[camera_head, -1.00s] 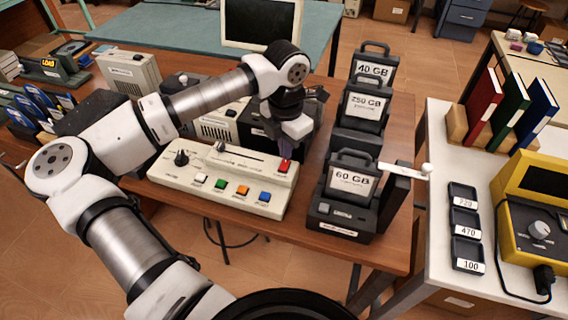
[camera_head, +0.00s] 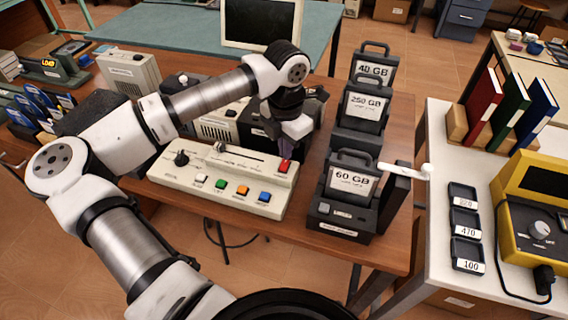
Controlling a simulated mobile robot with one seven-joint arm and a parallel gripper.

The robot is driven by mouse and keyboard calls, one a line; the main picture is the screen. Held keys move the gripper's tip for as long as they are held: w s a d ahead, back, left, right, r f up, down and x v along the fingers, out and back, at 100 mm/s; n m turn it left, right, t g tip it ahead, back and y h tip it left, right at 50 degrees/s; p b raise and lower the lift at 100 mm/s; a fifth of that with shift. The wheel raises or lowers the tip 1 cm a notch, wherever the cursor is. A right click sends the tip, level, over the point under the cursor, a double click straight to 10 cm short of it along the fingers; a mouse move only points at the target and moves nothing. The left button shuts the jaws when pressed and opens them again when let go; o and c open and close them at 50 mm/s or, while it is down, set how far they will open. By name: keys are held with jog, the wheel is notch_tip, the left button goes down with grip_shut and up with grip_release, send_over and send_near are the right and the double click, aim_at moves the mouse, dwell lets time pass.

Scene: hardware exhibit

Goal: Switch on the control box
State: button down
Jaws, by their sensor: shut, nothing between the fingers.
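The control box (camera_head: 170,183) is a cream panel on the wooden table. It has a black knob (camera_head: 181,158), a slider (camera_head: 219,147), a row of white, green, orange and blue buttons (camera_head: 242,190), and a red switch (camera_head: 284,167) at its upper right. My gripper (camera_head: 287,151) is shut and empty, pointing down just above the red switch. I cannot tell whether the fingertips touch the switch. No lit lamp shows on the box.
Black drive units labelled 60 GB (camera_head: 350,185), 250 GB (camera_head: 362,108) and 40 GB (camera_head: 373,71) stand close on the right. A black device (camera_head: 257,132) sits behind my gripper. A white table (camera_head: 441,120) with a yellow meter (camera_head: 536,225) is further right.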

jog(key=shift+f+b, duration=1)
jog(key=shift+b, duration=0.05)
dwell(0.6)
jog(key=shift+r, duration=0.1)
jog(key=shift+r+p, duration=1.45)
jog(key=shift+r, duration=2)
